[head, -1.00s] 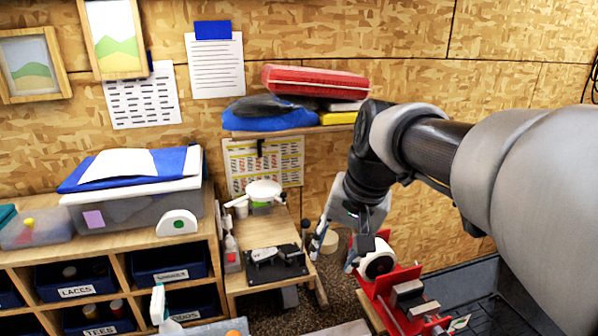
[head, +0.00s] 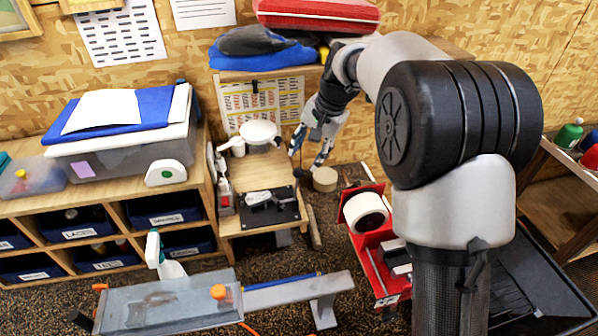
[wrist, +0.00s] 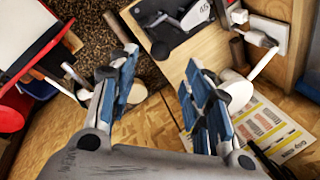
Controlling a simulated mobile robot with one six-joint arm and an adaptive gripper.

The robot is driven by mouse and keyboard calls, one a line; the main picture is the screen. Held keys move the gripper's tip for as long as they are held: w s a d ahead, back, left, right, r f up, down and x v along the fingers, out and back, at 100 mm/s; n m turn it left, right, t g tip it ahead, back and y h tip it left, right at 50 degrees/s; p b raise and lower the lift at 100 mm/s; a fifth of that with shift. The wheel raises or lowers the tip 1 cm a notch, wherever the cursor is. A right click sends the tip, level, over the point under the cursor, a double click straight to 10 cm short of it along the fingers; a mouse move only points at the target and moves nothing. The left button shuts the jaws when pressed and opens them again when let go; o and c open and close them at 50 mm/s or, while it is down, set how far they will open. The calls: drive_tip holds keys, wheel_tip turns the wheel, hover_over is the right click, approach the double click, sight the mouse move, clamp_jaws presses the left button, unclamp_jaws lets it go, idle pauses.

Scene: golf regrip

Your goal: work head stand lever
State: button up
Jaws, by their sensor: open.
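A black base plate (head: 262,216) with a grey metal fixture (head: 268,197) sits on a small wooden bench; I take it for the head stand. The wrist view shows the fixture (wrist: 188,14) at the top. My gripper (head: 306,158) is open, pointing down behind the right side of the bench. In the wrist view my gripper (wrist: 161,58) has blue-padded fingers spread apart with nothing held.
A white round-topped item (head: 258,132) stands at the bench's back. A red machine (head: 370,245) with a white roll (head: 366,211) is to the right. A loaded shelf (head: 290,72) hangs above. A grey bench (head: 170,300) is in front.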

sight(300, 169)
drive_tip(key=x, duration=0.9)
drive_tip(key=shift+c, duration=0.4)
clamp_jaws()
